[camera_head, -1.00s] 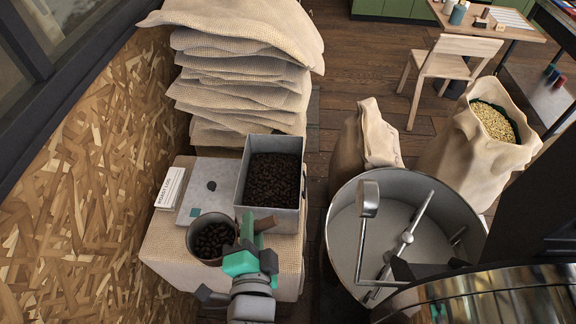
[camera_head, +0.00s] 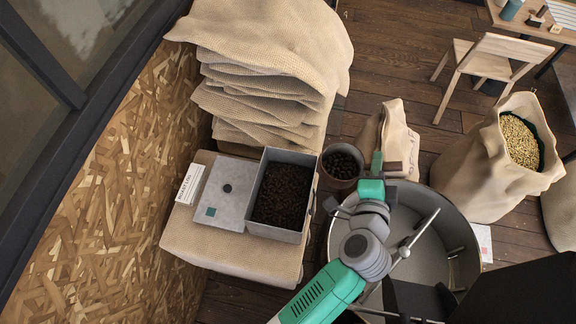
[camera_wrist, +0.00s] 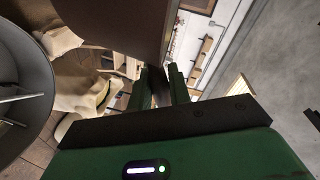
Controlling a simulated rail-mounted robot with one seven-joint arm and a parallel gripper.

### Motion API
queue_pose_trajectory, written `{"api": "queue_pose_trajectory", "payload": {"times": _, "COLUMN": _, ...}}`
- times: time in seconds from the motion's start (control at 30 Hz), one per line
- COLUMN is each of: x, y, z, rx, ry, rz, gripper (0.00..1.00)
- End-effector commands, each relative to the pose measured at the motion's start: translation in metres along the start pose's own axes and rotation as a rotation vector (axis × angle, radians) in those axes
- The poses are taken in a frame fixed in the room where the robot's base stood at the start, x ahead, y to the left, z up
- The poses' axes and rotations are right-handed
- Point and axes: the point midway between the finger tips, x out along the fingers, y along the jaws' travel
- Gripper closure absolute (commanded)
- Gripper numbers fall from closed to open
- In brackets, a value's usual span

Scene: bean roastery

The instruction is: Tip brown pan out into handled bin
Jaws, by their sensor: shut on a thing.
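The brown pan (camera_head: 325,178) is round, upright and holds dark roasted beans. My gripper (camera_head: 377,164) is shut on its short brown handle (camera_head: 394,168) and carries it in the air, right of the grey bin. In the wrist view the pan's brown wall (camera_wrist: 115,22) fills the upper part, near my dark fingers (camera_wrist: 165,88). The grey rectangular metal bin (camera_head: 246,200) stands on the sacking-covered stand and holds dark beans. I cannot make out a handle on it.
A flat grey plate (camera_head: 222,200) and a white label card (camera_head: 190,184) lie left of the bin. A round metal drum with stirring arms (camera_head: 436,204) stands at the right. Stacked sacks (camera_head: 265,80) rise behind, and an open sack (camera_head: 490,165) stands far right.

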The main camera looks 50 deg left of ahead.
Motion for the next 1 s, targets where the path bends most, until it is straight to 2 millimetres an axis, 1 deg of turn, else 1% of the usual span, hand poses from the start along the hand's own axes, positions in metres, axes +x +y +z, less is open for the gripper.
{"api": "queue_pose_trajectory", "payload": {"times": 0.03, "x": 0.003, "y": 0.015, "z": 0.006, "rx": 0.000, "ry": 0.002, "rz": -0.002, "gripper": 1.00}}
{"api": "queue_pose_trajectory", "payload": {"times": 0.17, "x": 0.004, "y": 0.022, "z": 0.009, "rx": 0.000, "ry": 0.002, "rz": -0.002, "gripper": 1.00}}
{"api": "queue_pose_trajectory", "payload": {"times": 0.57, "x": 0.004, "y": 0.021, "z": 0.010, "rx": -0.007, "ry": 0.003, "rz": -0.001, "gripper": 1.00}}
{"api": "queue_pose_trajectory", "payload": {"times": 0.77, "x": 0.004, "y": 0.021, "z": 0.018, "rx": -0.056, "ry": 0.011, "rz": -0.003, "gripper": 1.00}}
{"api": "queue_pose_trajectory", "payload": {"times": 1.0, "x": 0.003, "y": 0.021, "z": 0.032, "rx": -0.167, "ry": 0.035, "rz": -0.005, "gripper": 1.00}}
